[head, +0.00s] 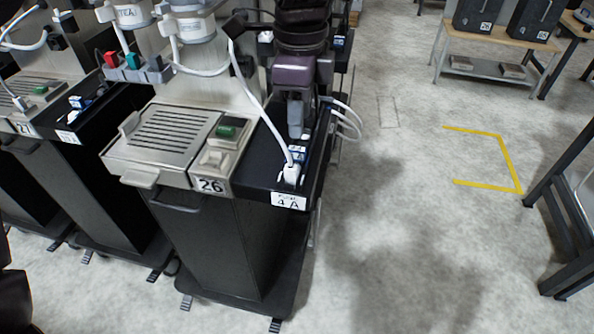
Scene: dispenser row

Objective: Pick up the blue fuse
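Small blue-and-white parts (297,154) also sit on the black side panel of machine 26, beside a white plug; I cannot tell if one is a fuse.
Machine 26 has a slatted tray (165,130), a green switch (227,130) and a "4 A" label (289,201). White cables (255,95) hang near my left gripper. The floor (400,200) to the right is clear. A bench (490,38) with black boxes stands behind.

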